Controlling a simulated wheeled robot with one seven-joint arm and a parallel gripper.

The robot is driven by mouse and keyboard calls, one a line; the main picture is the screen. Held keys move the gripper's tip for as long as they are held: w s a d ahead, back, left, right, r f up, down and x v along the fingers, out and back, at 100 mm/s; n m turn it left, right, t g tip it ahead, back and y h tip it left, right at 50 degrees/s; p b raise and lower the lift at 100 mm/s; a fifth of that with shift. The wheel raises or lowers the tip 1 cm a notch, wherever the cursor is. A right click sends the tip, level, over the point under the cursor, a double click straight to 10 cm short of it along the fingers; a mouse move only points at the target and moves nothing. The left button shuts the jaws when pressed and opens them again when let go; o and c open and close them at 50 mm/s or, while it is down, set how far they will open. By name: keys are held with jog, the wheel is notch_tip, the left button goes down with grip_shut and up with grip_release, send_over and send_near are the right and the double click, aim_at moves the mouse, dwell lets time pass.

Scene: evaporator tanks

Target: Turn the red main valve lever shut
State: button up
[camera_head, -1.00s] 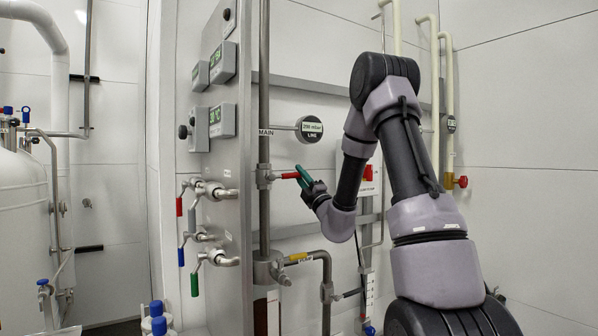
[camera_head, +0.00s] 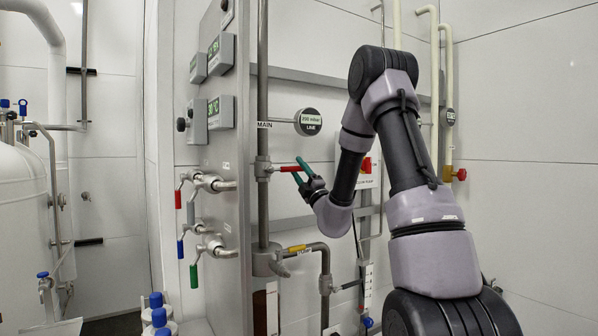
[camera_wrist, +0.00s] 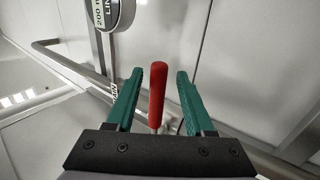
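The red main valve lever (camera_head: 290,169) sticks out to the right, roughly level, from the valve body (camera_head: 263,169) on the vertical pipe below the MAIN label (camera_head: 264,124). My gripper (camera_head: 301,169) is at the lever's free end, with its two green fingers spread. In the wrist view the red lever (camera_wrist: 157,92) stands between the fingers of my open gripper (camera_wrist: 157,95). A gap shows on each side, so neither finger appears to touch it. The lever's base is partly hidden behind my gripper's body in that view.
A round LINE gauge (camera_head: 309,122) sits just above the lever. The panel (camera_head: 227,270) with red, blue and green handles stands to the left. A red knob (camera_head: 461,174) is on the right pipe.

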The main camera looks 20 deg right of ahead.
jog(key=v, duration=1.1)
dwell(0.3)
